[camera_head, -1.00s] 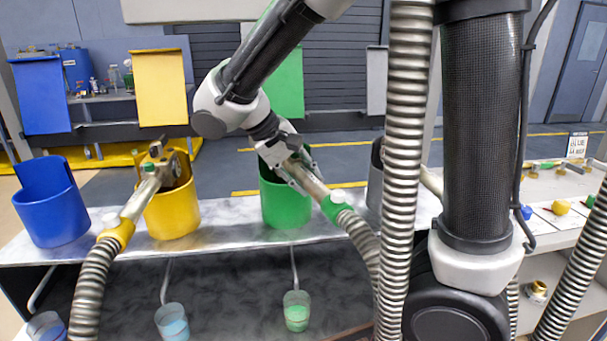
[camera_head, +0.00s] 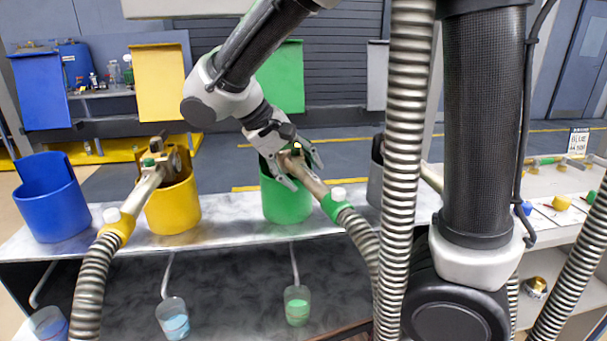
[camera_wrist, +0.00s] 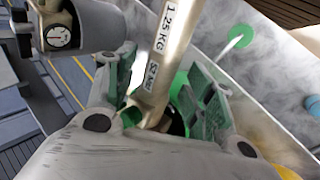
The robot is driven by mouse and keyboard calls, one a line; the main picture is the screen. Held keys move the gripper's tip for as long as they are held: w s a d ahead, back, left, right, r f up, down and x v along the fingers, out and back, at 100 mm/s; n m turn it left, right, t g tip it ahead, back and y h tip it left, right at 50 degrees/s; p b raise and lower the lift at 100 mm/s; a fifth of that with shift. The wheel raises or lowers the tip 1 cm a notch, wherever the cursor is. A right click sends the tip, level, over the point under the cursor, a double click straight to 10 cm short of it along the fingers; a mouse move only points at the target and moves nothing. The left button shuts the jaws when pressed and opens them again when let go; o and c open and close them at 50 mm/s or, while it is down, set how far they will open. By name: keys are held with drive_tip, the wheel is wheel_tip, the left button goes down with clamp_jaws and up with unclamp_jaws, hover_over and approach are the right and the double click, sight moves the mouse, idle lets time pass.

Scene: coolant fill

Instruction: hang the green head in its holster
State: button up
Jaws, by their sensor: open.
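The green head (camera_head: 313,184) is a metal nozzle with a green collar and a ribbed hose. Its upper end is at the green holster (camera_head: 287,204), a green cup on the bench, and its handle slopes down to the right over the rim. My gripper (camera_head: 299,170) is open at the head's upper end, fingers spread on either side of it. In the wrist view the head's labelled metal tube (camera_wrist: 165,60) runs between my open fingers (camera_wrist: 160,95). How deep the head's tip sits in the cup is hidden by my gripper.
A yellow holster (camera_head: 172,208) with its own head (camera_head: 148,185) stands to the left, and a blue holster (camera_head: 50,208) is further left. A grey holster (camera_head: 376,170) is close on the right. Cups (camera_head: 297,308) sit below the bench edge.

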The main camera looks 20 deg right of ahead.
drive_tip(key=v, duration=0.9)
drive_tip(key=shift+a+r, duration=0.2)
drive_tip(key=shift+r, duration=0.1)
drive_tip(key=shift+d, duration=0.1)
drive_tip(key=s+d+f+t+y, duration=0.2)
drive_tip(key=s+d+y, duration=0.1)
drive_tip(key=s+d, duration=0.4)
drive_tip(key=s+d+f+t+y, duration=0.2)
drive_tip(key=s+d, duration=0.5)
drive_tip(key=d, duration=0.7)
drive_tip(key=shift+s+m+y, duration=0.15)
drive_tip(key=shift+m+y, duration=0.25)
drive_tip(key=shift+y, duration=0.5)
